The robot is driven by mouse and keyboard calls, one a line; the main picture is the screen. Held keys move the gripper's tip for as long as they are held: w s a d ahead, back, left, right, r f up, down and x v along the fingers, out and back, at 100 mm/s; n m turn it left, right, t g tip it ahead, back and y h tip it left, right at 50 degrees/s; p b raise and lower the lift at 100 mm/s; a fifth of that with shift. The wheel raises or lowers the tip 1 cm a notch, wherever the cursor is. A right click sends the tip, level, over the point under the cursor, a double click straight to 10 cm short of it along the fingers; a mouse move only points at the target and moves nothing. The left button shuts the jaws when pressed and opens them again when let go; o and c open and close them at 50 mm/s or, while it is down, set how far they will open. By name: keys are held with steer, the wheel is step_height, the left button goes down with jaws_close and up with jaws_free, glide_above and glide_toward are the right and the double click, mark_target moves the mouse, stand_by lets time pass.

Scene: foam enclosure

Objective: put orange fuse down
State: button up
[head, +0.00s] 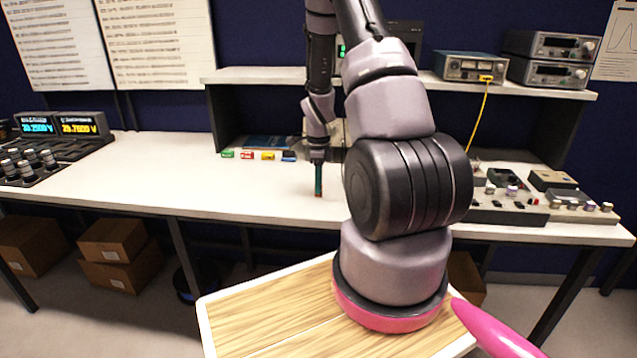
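My gripper (318,178) points straight down over the white workbench (200,182), right of a row of small coloured fuses. Its fingers look close together as a narrow dark teal strip. A small orange-red piece, which looks like the orange fuse (318,194), shows at the fingertips, low at the bench top. Most of it is hidden by the fingers. I cannot tell whether it touches the bench. The row at the back holds a green fuse (228,154), a red fuse (247,155), a yellow fuse (268,156) and a blue fuse (289,157).
Bench top left of my gripper is clear. A panel with knobs (505,205) stands at right, and displays (58,124) with black knobbed gear at left. A shelf (270,76) with instruments runs above the back. My arm hides the bench's middle right.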

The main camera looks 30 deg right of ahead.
steer(key=shift+o, duration=0.6)
steer(key=s+a+r+n+t, duration=0.1)
steer(key=a+r+n, duration=0.1)
steer(key=r, duration=0.8)
steer(key=s+a+r+n+t, duration=0.1)
steer(key=r+n, duration=0.1)
steer(key=r, duration=0.9)
steer(key=s+a+r+n+t+y, duration=0.1)
steer(key=s+a+r+n+t, duration=0.1)
steer(key=s+a+r+n, duration=0.3)
steer(key=s+a+r+n+t+y, duration=0.1)
steer(key=s+a+r+n+t, duration=0.2)
steer(key=s+a+r+n, duration=0.3)
steer(key=s+r+n, duration=0.5)
steer(key=s+r, duration=0.2)
steer(key=shift+s+a+r+n, duration=0.2)
steer(key=shift+s+a+n, duration=0.1)
steer(key=shift+s+n, duration=0.1)
